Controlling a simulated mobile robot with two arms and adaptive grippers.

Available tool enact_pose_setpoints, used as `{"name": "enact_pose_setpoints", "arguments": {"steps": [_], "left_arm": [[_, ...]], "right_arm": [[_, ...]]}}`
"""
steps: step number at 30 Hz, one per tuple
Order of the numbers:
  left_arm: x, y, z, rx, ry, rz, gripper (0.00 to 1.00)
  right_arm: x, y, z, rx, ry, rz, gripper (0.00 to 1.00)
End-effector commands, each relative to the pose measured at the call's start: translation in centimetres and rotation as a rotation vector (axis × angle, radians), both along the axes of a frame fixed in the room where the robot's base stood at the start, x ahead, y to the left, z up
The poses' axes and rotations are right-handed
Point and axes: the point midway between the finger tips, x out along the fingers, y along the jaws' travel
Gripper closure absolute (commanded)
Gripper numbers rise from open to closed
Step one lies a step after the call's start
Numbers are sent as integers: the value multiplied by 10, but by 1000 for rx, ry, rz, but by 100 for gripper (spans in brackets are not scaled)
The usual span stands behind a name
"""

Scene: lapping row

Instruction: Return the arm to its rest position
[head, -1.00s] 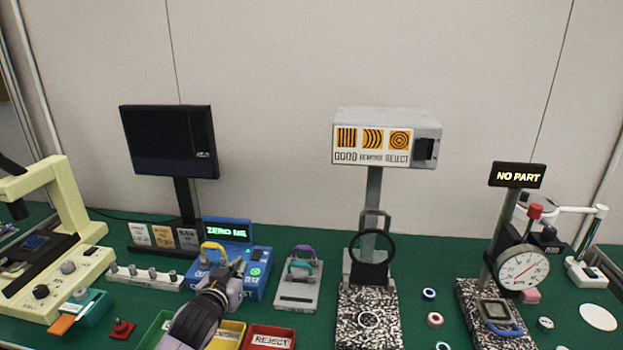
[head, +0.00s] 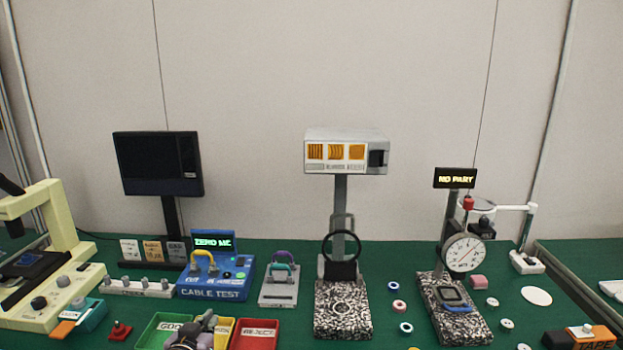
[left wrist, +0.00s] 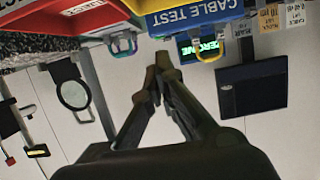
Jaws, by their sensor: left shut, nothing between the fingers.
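My left gripper (head: 208,322) shows at the bottom of the head view, low over the green, yellow and red bins. In the left wrist view my gripper (left wrist: 163,62) has its fingertips together with nothing between them. It is apart from the blue cable test box (head: 214,280), which stands behind it with a yellow handle. The wrist view shows that box (left wrist: 190,14) upside down near the top. My right gripper is in neither view.
The red bin (head: 254,336) and green bin (head: 150,334) flank the gripper. A grey plate with handles (head: 279,291), a speckled stand (head: 342,318) and a dial gauge (head: 464,253) stand to the right. A cream microscope (head: 75,225) stands left. The wall above is clear.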

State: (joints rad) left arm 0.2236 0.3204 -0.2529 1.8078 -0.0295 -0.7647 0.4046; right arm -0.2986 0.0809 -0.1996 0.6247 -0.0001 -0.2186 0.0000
Motion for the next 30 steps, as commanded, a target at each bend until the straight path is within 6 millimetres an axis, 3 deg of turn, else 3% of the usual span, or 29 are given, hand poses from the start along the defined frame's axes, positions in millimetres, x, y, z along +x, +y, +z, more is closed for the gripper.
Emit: {"name": "enact_pose_setpoints", "arguments": {"steps": [5,11,19,24,30], "left_arm": [[-30,-7,-26,10,83,-2,100],[-84,-14,-64,31,224,-7,100],[-204,-22,-115,69,510,-33,100],[-268,-23,-129,89,659,-55,100],[-328,-24,-133,103,792,-79,100]], "right_arm": [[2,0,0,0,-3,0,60],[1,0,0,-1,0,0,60],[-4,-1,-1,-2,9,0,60],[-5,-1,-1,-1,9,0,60],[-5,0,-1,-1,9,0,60]]}}
